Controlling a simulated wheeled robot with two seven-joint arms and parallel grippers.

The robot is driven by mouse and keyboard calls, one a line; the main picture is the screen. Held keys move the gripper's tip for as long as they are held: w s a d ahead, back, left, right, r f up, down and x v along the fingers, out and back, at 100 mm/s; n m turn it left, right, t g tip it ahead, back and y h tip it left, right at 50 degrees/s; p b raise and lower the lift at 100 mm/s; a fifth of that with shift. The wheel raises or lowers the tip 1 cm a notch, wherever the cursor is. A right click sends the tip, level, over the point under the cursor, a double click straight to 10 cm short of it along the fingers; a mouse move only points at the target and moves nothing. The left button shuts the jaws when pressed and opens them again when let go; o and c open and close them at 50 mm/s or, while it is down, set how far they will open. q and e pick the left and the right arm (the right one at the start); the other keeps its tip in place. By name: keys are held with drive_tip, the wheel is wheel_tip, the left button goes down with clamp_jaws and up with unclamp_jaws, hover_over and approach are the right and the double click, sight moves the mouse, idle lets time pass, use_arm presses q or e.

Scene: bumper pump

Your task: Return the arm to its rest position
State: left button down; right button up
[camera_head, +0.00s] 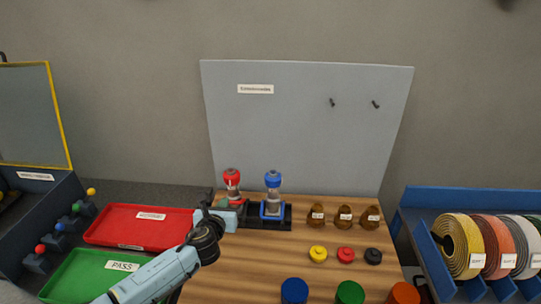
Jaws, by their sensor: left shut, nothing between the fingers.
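My left arm (160,275) comes in from the bottom left and reaches up over the left edge of the wooden board. My left gripper (222,203) is at the left end of the black holder, close to the red-topped pump bottle, with nothing seen in it. The red-topped pump bottle (232,180) and the blue-topped one (273,181) stand upright in the black holder (285,222). The gripper partly hides the lower part of the red one. Whether it touches the bottle or holder I cannot tell. My right gripper is not in view.
A red tray (115,231) and a green PASS tray (75,286) lie left of the board (240,275). Brown bottles (344,217), small yellow, red and black caps, and larger coloured lids stand at right. A blue rack (430,203) holds tape rolls (459,247).

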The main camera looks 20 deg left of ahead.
use_arm(q)
drive_tip(key=s+d+n+g+h, duration=0.1)
drive_tip(key=s+d+n+g, duration=0.3)
drive_tip(key=s+n, duration=0.7)
drive_tip(key=s+d+n+g+h, duration=0.2)
drive_tip(key=s+d+n+g, duration=0.15)
drive_tip(key=s+n, duration=0.75)
drive_tip(key=s+d+n+g+h, duration=0.1)
drive_tip(key=s+d+n+g, duration=0.25)
drive_tip(key=s+n, duration=0.75)
drive_tip(key=s+f+m+b, duration=0.1)
drive_tip(key=s+f+b, duration=0.15)
drive_tip(key=f, duration=0.95)
drive_tip(key=s+f+g+b, duration=0.1)
drive_tip(key=f+b, duration=0.3)
drive_tip(key=f, duration=0.8)
drive_tip(key=s+f+m+b, duration=0.1)
drive_tip(key=f+b, duration=0.3)
drive_tip(key=f, duration=0.8)
drive_tip(key=s+a+f+b, duration=0.1)
drive_tip(key=s+f+b, duration=0.2)
drive_tip(key=s+f, duration=0.5)
drive_tip(key=s+a+f+g+b, duration=0.1)
drive_tip(key=s+f+b, duration=0.3)
drive_tip(key=s+f, duration=0.4)
wheel_tip(320, 180, down, 6)
drive_tip(key=shift+a+f, duration=0.15)
